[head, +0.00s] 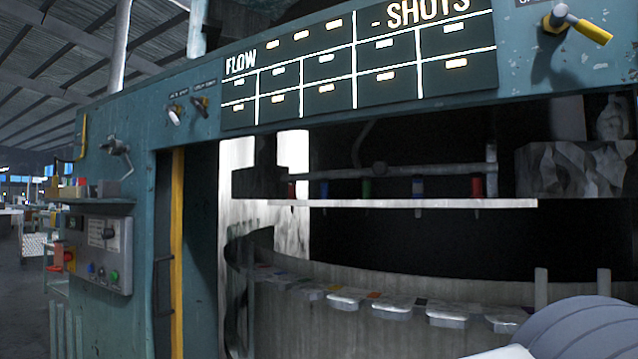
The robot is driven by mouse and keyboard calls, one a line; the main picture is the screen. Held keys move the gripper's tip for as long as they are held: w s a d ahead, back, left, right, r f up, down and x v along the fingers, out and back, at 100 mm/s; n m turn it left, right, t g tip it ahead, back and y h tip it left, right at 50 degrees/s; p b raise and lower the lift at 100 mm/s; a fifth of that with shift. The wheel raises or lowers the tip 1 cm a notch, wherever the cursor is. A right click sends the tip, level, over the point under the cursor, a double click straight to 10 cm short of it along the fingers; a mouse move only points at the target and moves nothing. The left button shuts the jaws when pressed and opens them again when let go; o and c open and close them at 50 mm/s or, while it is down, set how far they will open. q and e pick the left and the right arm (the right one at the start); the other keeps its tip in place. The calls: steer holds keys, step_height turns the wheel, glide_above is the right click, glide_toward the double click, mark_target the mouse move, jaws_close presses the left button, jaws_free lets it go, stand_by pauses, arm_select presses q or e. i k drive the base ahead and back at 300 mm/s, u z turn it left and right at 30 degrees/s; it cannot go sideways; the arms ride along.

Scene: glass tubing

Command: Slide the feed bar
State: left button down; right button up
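A long pale horizontal bar (400,203) spans the dark opening of the teal machine (130,230). Neither of my grippers is in view. A grey rounded part at the lower right may be my arm.
A curved ring with pale metal trays (385,305) lies below the bar. A yellow-edged door post (177,250) and a control box (100,255) are at left. A yellow-handled lever (580,25) is at upper right. A dark board (360,65) hangs above the opening.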

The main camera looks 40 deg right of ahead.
mark_target(380, 169)
steer(key=z, duration=0.5)
steer(key=i, duration=0.85)
steer(key=z, duration=0.65)
